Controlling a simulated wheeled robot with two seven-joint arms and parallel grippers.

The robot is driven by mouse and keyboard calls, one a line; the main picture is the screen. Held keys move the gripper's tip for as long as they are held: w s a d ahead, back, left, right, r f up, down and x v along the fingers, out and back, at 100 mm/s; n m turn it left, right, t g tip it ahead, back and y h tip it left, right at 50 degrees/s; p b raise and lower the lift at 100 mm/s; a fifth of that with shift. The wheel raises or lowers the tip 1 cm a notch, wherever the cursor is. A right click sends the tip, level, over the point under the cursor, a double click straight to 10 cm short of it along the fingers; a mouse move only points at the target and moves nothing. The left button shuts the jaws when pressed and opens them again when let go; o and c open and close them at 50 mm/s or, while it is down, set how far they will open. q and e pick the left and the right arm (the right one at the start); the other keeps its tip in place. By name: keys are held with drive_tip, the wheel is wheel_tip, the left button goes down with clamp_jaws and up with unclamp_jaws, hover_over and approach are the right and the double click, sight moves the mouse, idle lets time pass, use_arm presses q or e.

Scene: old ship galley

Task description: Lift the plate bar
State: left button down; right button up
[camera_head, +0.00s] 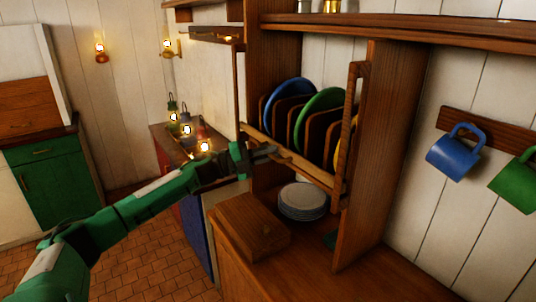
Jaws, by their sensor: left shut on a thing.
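The plate bar (305,166) is a light wooden rail. It runs across the front of the plate rack, low in front of the standing plates. My green left gripper (266,152) reaches in from the left and is shut on the plate bar, left of its middle. The fingertips are small and dark against the wood. A blue plate (284,95) and a green plate (318,108) stand upright behind the bar between wooden dividers. A yellow plate (338,143) shows partly at the right. My right gripper is not in view.
Below the rack, a stack of pale plates (303,199) and a wooden box (251,226) stand on the counter (320,278). Blue (452,160) and green (520,186) mugs hang at the right. Lit lanterns (187,130) stand on a further counter behind my left arm.

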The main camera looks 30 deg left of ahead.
use_arm(q)
wheel_tip(320, 180, up, 23)
drive_tip(key=p, duration=1.2)
drive_tip(key=shift+p, duration=0.35)
drive_tip(key=shift+a+r, duration=0.1)
drive_tip(key=shift+r, duration=0.1)
drive_tip(key=c, duration=1.7)
unclamp_jaws()
drive_tip(key=shift+c, duration=0.2)
drive_tip(key=shift+f, duration=0.1)
drive_tip(key=shift+f, duration=0.1)
drive_tip(key=shift+f, duration=0.1)
